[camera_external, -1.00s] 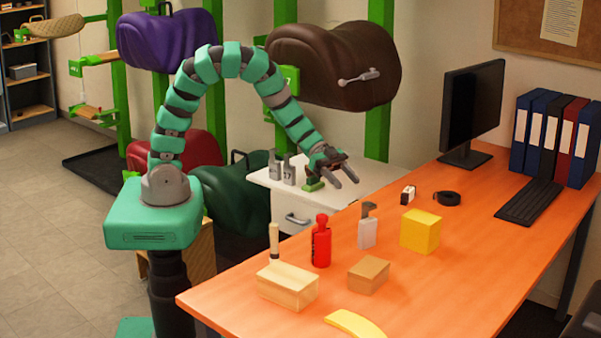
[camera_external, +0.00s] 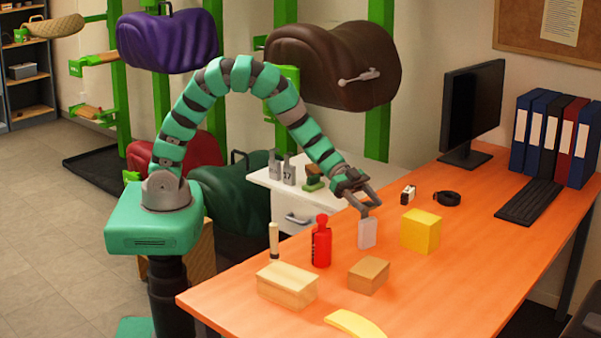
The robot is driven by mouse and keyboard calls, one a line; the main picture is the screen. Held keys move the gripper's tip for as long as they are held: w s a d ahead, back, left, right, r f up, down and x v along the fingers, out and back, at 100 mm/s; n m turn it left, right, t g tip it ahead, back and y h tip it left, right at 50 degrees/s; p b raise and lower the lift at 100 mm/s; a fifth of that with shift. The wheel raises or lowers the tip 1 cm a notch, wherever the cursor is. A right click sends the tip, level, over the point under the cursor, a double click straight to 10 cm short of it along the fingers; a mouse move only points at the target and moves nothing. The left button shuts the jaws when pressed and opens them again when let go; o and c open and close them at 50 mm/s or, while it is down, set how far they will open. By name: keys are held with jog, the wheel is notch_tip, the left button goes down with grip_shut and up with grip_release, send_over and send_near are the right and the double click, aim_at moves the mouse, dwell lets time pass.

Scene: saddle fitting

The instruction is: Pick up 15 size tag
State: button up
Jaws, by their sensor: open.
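A light grey size tag (camera_external: 367,233) stands upright on the orange table, its number unreadable here. My gripper (camera_external: 371,208) is open over it. Its fingers are at the tag's dark upper part and hide most of it; I cannot tell whether they touch it. Two darker grey tags (camera_external: 289,172) stand on the white cabinet behind, one seeming to read 17.
A red bottle (camera_external: 321,245) stands left of the tag and a yellow block (camera_external: 420,231) stands right. A brown box (camera_external: 368,275) lies in front. A green-based brush (camera_external: 313,181) is on the white cabinet (camera_external: 345,182).

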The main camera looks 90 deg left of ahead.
aim_at(369, 205)
jog(key=x, duration=0.3)
jog(key=shift+d+f, duration=0.15)
grip_shut()
